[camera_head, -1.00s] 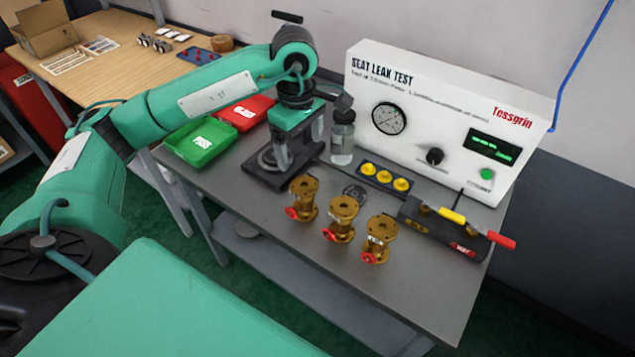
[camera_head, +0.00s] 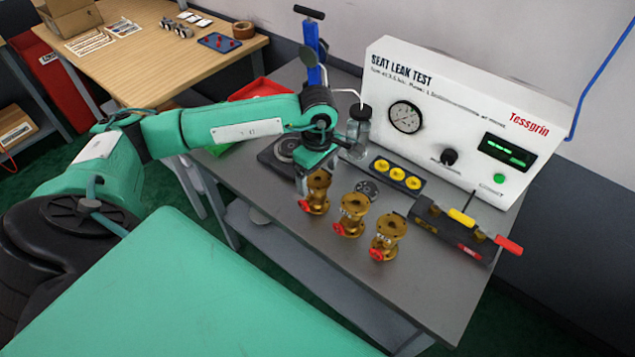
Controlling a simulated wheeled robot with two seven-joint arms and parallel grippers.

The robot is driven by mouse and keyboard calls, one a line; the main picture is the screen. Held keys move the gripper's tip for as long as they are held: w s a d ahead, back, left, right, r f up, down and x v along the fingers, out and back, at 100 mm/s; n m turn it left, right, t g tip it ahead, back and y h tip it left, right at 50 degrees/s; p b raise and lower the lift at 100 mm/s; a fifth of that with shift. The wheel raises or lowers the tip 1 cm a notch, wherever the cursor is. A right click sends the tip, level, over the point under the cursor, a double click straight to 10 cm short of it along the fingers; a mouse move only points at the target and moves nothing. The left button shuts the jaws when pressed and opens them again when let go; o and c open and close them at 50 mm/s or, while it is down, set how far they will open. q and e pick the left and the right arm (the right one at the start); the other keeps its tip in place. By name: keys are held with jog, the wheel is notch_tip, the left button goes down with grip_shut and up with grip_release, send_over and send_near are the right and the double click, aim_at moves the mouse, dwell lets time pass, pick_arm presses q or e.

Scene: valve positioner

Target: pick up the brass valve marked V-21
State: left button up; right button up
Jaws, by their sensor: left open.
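Three brass valves with red handles stand upright in a slanting row on the grey bench (camera_head: 290,225): the left valve (camera_head: 318,194), the middle valve (camera_head: 351,217) and the right valve (camera_head: 388,238). Their markings are too small to read, so I cannot tell which is V-21. My left gripper (camera_head: 304,180) is open, pointing down close behind the left valve, which partly hides its fingers. I cannot tell whether it touches that valve. My right gripper is not in view.
The white leak tester (camera_head: 455,110) stands at the back. A bottle (camera_head: 358,132), a tray of yellow caps (camera_head: 397,174) and a black block with coloured handles (camera_head: 455,228) are nearby. A red bin (camera_head: 262,88) sits behind my arm. The bench front is clear.

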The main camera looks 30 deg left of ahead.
pick_arm(q)
jog(key=shift+f, duration=0.9)
jog(key=shift+c, duration=0.5)
jog(key=c, duration=1.8)
jog(key=shift+r, duration=0.1)
grip_shut()
jog(key=shift+w, duration=0.1)
